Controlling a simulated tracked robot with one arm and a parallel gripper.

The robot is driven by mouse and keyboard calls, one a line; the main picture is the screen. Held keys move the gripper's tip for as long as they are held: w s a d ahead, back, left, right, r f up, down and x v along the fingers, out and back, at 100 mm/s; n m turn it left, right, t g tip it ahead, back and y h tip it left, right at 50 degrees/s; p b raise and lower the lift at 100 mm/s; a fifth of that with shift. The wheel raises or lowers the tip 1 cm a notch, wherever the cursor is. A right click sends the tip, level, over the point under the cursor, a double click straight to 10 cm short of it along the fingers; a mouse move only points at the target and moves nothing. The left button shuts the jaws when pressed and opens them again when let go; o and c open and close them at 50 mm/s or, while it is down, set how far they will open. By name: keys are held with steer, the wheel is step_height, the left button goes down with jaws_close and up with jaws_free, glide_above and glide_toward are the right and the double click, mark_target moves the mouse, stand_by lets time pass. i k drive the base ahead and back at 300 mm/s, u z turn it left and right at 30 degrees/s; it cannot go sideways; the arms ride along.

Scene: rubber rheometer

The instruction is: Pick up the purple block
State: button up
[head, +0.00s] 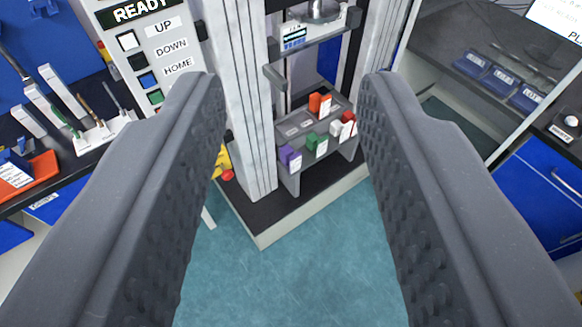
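The purple block (289,157) is small, with a pale label on its front. It sits at the left front of a grey stepped rack (290,183) inside the rheometer frame. My gripper (288,85) is open and empty, its two dark textured fingers wide apart on either side of the view. The purple block lies ahead, between the fingers in the picture and well beyond them. Nothing hides its front.
Green (316,143), white (336,128) and red (348,122) blocks stand right of the purple one, with an orange-red block (319,104) behind. A pale column (246,100) rises just left of the rack. A button panel (152,50) stands left. The teal floor (300,265) in front is clear.

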mark_target(292, 162)
steer(key=z, duration=0.1)
steer(key=i, duration=1)
steer(key=u, duration=0.1)
